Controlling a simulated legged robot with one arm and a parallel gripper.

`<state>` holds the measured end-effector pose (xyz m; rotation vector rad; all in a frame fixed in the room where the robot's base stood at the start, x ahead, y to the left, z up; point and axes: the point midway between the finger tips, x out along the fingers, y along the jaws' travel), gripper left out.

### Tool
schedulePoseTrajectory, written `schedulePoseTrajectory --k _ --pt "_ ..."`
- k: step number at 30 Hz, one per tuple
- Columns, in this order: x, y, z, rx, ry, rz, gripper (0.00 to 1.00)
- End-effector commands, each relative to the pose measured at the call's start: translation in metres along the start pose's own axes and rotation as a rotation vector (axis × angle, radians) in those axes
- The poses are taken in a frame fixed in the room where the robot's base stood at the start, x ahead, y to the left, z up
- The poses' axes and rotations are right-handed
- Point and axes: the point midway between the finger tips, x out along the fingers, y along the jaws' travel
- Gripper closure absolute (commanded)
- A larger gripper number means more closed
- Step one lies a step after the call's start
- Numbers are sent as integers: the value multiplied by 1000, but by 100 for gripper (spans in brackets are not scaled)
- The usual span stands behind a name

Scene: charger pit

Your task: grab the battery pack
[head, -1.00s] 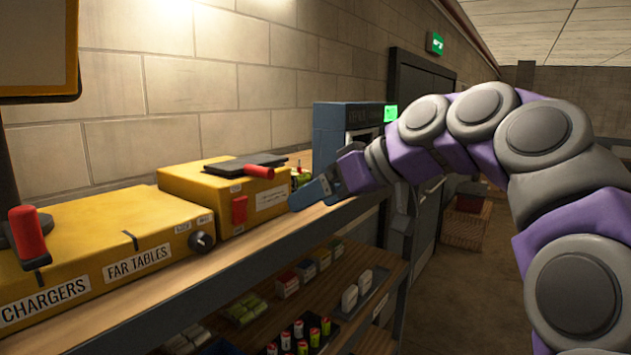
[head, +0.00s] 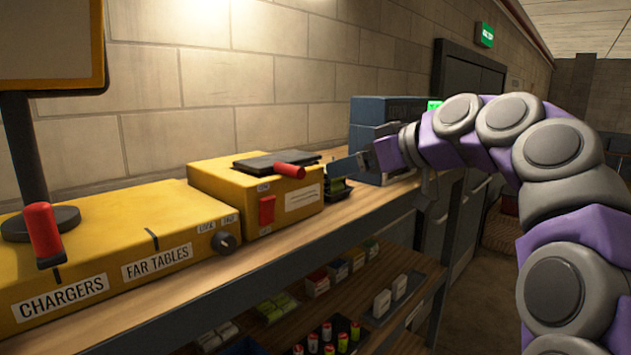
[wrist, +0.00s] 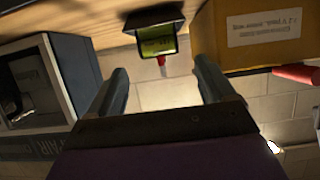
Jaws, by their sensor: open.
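A small yellow-green block with a dark casing, which looks like the battery pack (wrist: 156,42), sits on the wooden shelf top in the wrist view, with a small red part beside it. In the head view it shows as a small dark and green item (head: 338,188) between the yellow box and the blue-grey machine, partly hidden by my gripper. My gripper (wrist: 164,80) is open, its two fingers on either side of the block's line in the wrist view. The jaws are empty and the block lies beyond the fingertips. In the head view my gripper (head: 343,166) is just above it.
A yellow box with a red lever (head: 255,195) stands close on the left. The blue-grey machine (head: 370,135) stands close on the right. A long yellow charger unit (head: 110,260) lies farther left. The lower shelf (head: 330,300) holds several small packs and cells.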

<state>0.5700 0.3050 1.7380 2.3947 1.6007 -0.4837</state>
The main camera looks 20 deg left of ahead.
Motion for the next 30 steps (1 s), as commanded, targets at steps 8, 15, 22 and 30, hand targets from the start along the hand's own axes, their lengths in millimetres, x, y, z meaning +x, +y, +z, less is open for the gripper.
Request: schedulePoseTrajectory --k 8,15,22,30 --pt "45 -4 -3 -4 -4 1 17" --pt "74 -9 -6 -4 -12 -2 17" --pt "96 -6 -7 -2 -4 0 17" --pt "97 -5 -6 -2 -3 1 21"
